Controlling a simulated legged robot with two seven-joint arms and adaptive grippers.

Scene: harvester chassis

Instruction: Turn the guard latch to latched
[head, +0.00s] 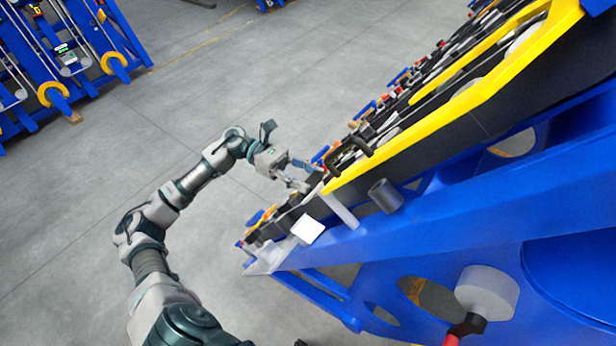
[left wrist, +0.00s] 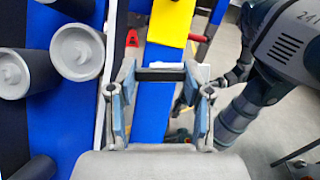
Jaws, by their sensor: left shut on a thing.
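My left gripper (head: 312,172) reaches from the left to the near edge of the blue chassis, beside the yellow beam. In the left wrist view my left gripper (left wrist: 160,76) has its two fingers on either end of a short black bar (left wrist: 160,74) and is shut on it. The bar lies across the blue beam below a yellow part; it appears to be the guard latch's handle. In the head view the black handle (head: 350,150) shows just past the fingertips. The latch's exact angle cannot be told. My right gripper is not in view.
The blue chassis (head: 450,220) with its long yellow beam (head: 450,105) fills the right side. Grey rollers (left wrist: 77,53) stand left of the fingers in the wrist view. Grey floor (head: 90,210) is open on the left.

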